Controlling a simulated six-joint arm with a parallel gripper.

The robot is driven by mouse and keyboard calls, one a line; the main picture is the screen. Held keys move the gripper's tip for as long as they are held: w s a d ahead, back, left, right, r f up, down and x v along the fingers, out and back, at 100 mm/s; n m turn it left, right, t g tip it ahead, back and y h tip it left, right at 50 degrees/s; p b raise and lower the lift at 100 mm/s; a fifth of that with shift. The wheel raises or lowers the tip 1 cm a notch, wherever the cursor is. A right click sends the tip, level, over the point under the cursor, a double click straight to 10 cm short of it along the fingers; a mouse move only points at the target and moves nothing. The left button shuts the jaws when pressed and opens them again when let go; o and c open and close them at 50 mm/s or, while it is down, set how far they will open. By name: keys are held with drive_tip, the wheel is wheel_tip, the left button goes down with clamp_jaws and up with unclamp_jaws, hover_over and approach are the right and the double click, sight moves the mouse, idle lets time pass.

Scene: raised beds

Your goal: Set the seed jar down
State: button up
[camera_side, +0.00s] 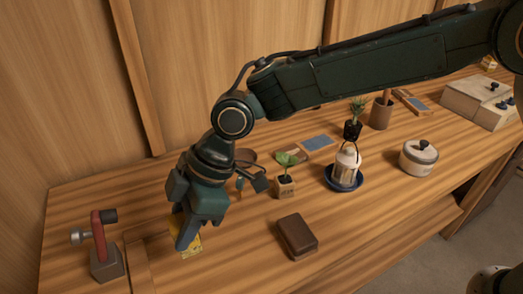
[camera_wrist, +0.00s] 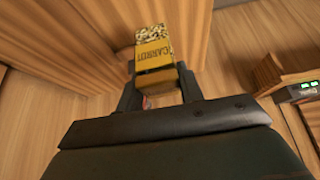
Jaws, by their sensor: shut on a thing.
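The seed jar is a yellow, boxy container with the word CARROT and a speckled seed pattern. In the wrist view the seed jar (camera_wrist: 153,52) sits between the fingers of my gripper (camera_wrist: 159,88), which is shut on it. In the side view my gripper (camera_side: 187,232) points down at the left part of the wooden table, and the yellow seed jar (camera_side: 193,246) shows only partly behind a finger. It is low, close to the tabletop. I cannot tell whether its base touches the wood.
A red and grey clamp-like tool (camera_side: 103,256) and a wooden frame (camera_side: 137,262) stand to the left. A brown block (camera_side: 297,236) lies to the right. A potted seedling (camera_side: 286,187), a lantern (camera_side: 346,163) and a lidded pot (camera_side: 418,157) stand farther right. The table's front right is clear.

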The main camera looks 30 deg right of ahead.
sight(193, 249)
drive_tip(key=shift+f, duration=4.25)
drive_tip(key=shift+f, duration=0.1)
drive_tip(key=o, duration=1)
drive_tip(key=shift+o, duration=0.2)
drive_tip(key=shift+d+r, duration=0.2)
drive_tip(key=shift+r, duration=0.35)
drive_tip(key=v, duration=1.1)
